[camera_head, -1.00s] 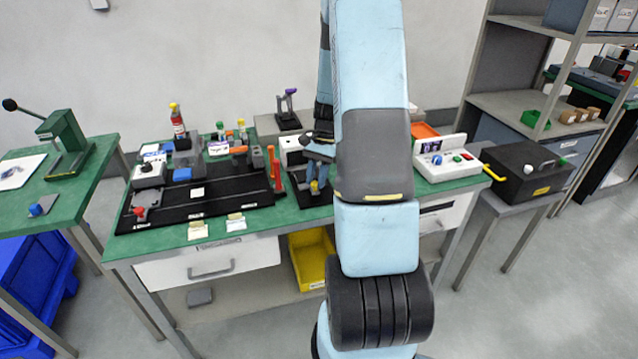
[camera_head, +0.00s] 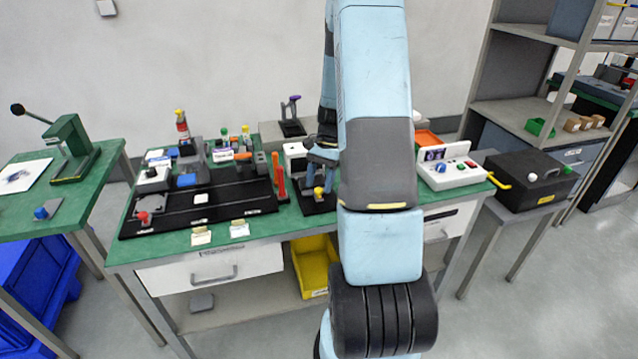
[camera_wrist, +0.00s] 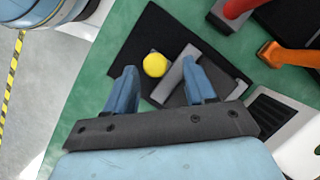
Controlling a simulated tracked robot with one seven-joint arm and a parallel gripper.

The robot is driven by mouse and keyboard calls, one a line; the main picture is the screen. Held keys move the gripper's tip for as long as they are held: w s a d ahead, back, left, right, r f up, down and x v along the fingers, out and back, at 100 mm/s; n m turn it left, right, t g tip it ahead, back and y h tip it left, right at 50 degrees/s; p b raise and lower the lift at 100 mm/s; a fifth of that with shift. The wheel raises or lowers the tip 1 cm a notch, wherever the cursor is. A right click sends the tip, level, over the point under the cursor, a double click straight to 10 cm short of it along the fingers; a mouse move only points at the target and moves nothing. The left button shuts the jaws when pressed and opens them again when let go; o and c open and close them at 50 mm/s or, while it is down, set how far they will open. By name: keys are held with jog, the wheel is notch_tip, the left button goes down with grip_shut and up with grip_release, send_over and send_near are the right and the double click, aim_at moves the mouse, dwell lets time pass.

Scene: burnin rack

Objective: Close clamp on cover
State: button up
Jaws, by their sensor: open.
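A yellow ball knob (camera_wrist: 155,65) sits beside a grey piece (camera_wrist: 172,78) on a black base (camera_wrist: 150,35) in the wrist view. In the head view the yellow knob (camera_head: 318,190) stands on the small black base (camera_head: 322,207) near the bench's front. I cannot tell for sure whether this is the clamp, and no cover can be made out under it. My gripper (camera_wrist: 160,77) is open, its two blue fingers on either side of the knob in the picture. Contact cannot be seen. In the head view my arm partly hides the gripper (camera_head: 321,165).
A red upright handle (camera_head: 280,178) and an orange handle (camera_wrist: 288,55) are close by. A white vented box (camera_wrist: 290,125) is at the right in the wrist view. A black fixture board (camera_head: 235,195) lies left; a white button box (camera_head: 452,174) stands right.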

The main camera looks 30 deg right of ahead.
jog(key=v, duration=1.3)
jog(key=shift+d, duration=0.1)
jog(key=s+a+r+n+t+h, duration=0.3)
jog(key=s+a+r+n, duration=0.45)
jog(key=a+r, duration=0.65)
jog(key=s+a+r+n+t, duration=0.2)
jog(key=s+a, duration=0.2)
jog(key=s, duration=0.4)
jog(key=s+a+r+n+t, duration=0.2)
jog(key=s+a, duration=0.2)
jog(key=s, duration=0.4)
jog(key=shift+s+a+r+n+t+h, duration=0.15)
jog(key=shift+s+a+n+t+h, duration=0.2)
jog(key=shift+a+t+h, duration=0.05)
